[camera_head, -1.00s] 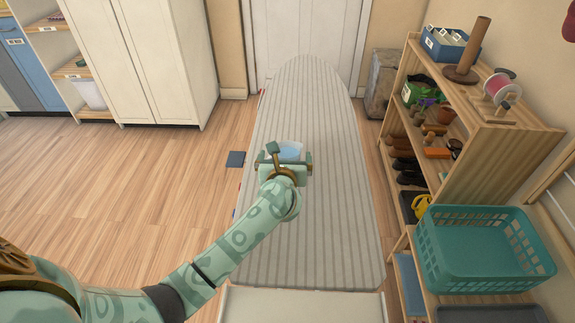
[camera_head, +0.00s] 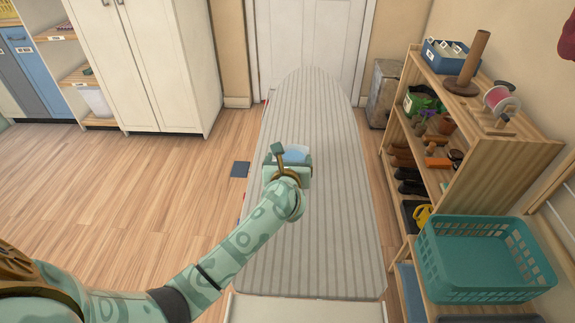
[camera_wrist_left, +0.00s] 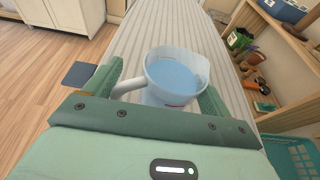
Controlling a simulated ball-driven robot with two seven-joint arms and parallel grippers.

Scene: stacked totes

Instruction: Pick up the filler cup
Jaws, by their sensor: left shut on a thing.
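The filler cup (camera_wrist_left: 177,80) is a clear, whitish cup with a handle at its left and pale blue inside. In the left wrist view it stands upright between the two green fingers of my left gripper (camera_wrist_left: 158,92), which is shut on it. In the head view the cup (camera_head: 294,153) shows just beyond my left gripper (camera_head: 288,160), over the striped ironing board (camera_head: 315,235). The gripper hides the cup's lower part, so I cannot tell whether its base touches the board. My right gripper is not in view.
A wooden shelf (camera_head: 497,131) with shoes and boxes stands along the right. A teal basket (camera_head: 480,262) sits at its near end. White cabinets (camera_head: 165,70) stand at the back left. The rest of the board top is clear.

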